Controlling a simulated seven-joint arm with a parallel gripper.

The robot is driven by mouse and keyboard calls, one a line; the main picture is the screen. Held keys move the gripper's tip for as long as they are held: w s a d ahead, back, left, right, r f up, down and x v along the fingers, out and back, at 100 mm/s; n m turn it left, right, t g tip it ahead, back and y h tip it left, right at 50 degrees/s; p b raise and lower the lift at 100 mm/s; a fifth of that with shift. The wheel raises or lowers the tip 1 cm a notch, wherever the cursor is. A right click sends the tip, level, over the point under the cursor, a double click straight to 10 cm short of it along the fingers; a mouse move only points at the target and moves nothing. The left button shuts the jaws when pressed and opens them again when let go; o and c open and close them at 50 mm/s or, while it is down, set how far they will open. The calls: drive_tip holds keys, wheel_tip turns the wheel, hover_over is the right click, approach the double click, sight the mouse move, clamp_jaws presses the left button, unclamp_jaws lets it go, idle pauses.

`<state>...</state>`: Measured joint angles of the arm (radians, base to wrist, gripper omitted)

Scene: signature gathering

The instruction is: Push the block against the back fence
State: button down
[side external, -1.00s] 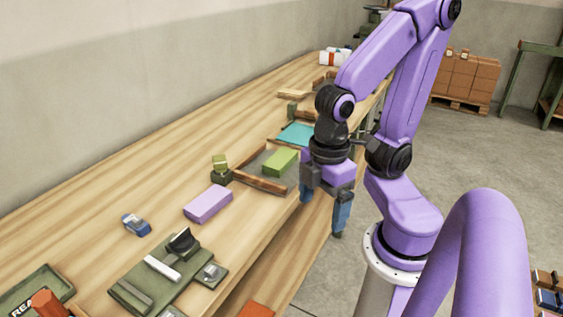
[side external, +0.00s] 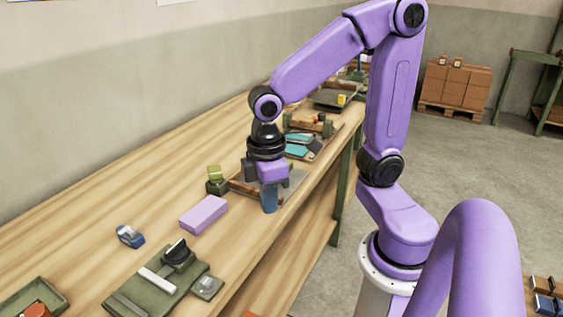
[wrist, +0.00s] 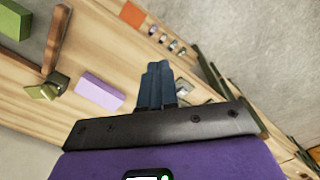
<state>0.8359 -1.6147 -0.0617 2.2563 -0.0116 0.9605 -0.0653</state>
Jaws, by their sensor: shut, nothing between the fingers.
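The green block (wrist: 14,21) shows at the upper left corner of the wrist view, lying inside a corner of brown wooden fence (wrist: 56,42). In the side view the block is mostly or wholly hidden behind my gripper. Part of the brown fence (side external: 242,188) shows there at the edge of a grey plate (side external: 297,182). My gripper (side external: 269,208) is over the near side of that plate, fingers pointing down. In the wrist view its blue fingers (wrist: 155,70) are together and empty, apart from the block. Whether the fingers touch the plate, I cannot tell.
A lilac block (side external: 204,214) and a small green clamp-like piece (side external: 216,180) lie left of the plate. A blue tape dispenser (side external: 130,236) and a dark green stamping fixture (side external: 165,277) are nearer. Teal pads (side external: 298,139) lie beyond. The bench's back strip is clear.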

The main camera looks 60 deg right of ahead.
drive_tip(key=w+d+f+m, duration=0.1)
drive_tip(key=w+d+m, duration=0.15)
drive_tip(key=w, duration=0.35)
drive_tip(key=w+d+f+m+g, duration=0.1)
drive_tip(key=w+d, duration=0.3)
drive_tip(key=w, duration=0.2)
drive_tip(key=w+d+f+m, duration=0.1)
drive_tip(key=w+d+m, duration=0.15)
drive_tip(key=w, duration=0.35)
drive_tip(key=w+d+f+m, duration=0.1)
drive_tip(key=w+d+f, duration=0.1)
drive_tip(key=d, duration=0.4)
drive_tip(key=w+d+f+m, duration=0.1)
drive_tip(key=w+d+f, duration=0.1)
drive_tip(key=d, duration=0.5)
drive_tip(key=w+d+f+m+g, duration=0.1)
drive_tip(key=w+d+f, duration=0.1)
drive_tip(key=d, duration=0.4)
drive_tip(key=shift+w+d+f+m, duration=0.15)
drive_tip(key=shift+w+f+m, duration=0.05)
drive_tip(key=shift+w+m, duration=0.1)
drive_tip(key=shift+s+d+f, duration=0.15)
drive_tip(key=shift+d, duration=0.3)
drive_tip(key=s, duration=1.1)
drive_tip(key=shift+s, duration=0.25)
drive_tip(key=shift+s+f, duration=0.2)
drive_tip(key=shift+f, duration=0.65)
drive_tip(key=shift+a, duration=0.1)
